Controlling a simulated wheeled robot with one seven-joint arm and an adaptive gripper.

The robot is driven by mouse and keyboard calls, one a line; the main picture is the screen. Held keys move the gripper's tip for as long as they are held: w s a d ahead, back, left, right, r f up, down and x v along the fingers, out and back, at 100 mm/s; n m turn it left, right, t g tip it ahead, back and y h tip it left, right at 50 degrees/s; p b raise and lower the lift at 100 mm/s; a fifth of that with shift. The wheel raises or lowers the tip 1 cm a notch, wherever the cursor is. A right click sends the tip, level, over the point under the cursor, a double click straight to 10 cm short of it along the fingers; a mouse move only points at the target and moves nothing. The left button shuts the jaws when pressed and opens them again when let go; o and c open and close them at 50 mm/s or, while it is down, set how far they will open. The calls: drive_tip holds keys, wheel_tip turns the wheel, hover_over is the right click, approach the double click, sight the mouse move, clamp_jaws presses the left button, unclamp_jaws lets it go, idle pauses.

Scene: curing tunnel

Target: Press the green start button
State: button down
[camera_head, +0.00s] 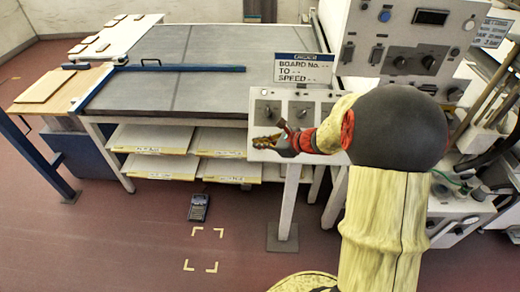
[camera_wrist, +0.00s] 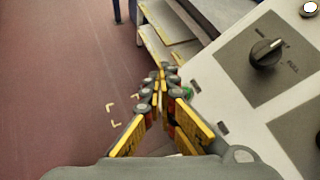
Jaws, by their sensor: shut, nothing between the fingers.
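A pale control panel (camera_head: 262,97) stands on a post in the head view, and it fills the right of the wrist view (camera_wrist: 235,98). A small bit of green (camera_wrist: 187,92), which looks like the green start button, shows just right of my fingertips in the wrist view and is partly hidden by them. I cannot make the button out in the head view, where my gripper covers the panel's lower part. My gripper (camera_head: 264,142) is shut and empty, with its fingers together close to the panel face in the wrist view (camera_wrist: 161,75). I cannot tell whether it touches.
A black rotary knob (camera_wrist: 266,53) sits on the panel. A sign (camera_head: 303,69) stands above it. A taller control cabinet (camera_head: 405,45) is behind at the right. A long grey conveyor table (camera_head: 215,82) with shelves is at the left. Open red floor (camera_head: 120,240) lies in front.

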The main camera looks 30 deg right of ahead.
drive_tip(key=shift+w+d+f+b, duration=0.45)
drive_tip(key=shift+w+f, duration=0.15)
drive_tip(key=shift+f, duration=0.15)
drive_tip(key=shift+w+d+f+b, duration=0.4)
drive_tip(key=shift+w+f, duration=0.2)
drive_tip(key=shift+f, duration=0.1)
idle(0.5)
drive_tip(key=shift+w+d+f, duration=0.15)
drive_tip(key=shift+w+f, duration=0.1)
drive_tip(key=shift+f, duration=0.05)
drive_tip(key=shift+w+d+f+b, duration=0.1)
drive_tip(key=shift+w+f+b, duration=0.15)
drive_tip(key=shift+b, duration=0.2)
idle(0.6)
drive_tip(key=shift+s, duration=0.1)
drive_tip(key=shift+s+a+r+p, duration=0.3)
drive_tip(key=shift+s+r, duration=0.1)
drive_tip(key=shift+r, duration=0.15)
idle(0.4)
drive_tip(key=s+a+r+p, duration=0.2)
drive_tip(key=s+r, duration=0.1)
drive_tip(key=shift+r, duration=0.25)
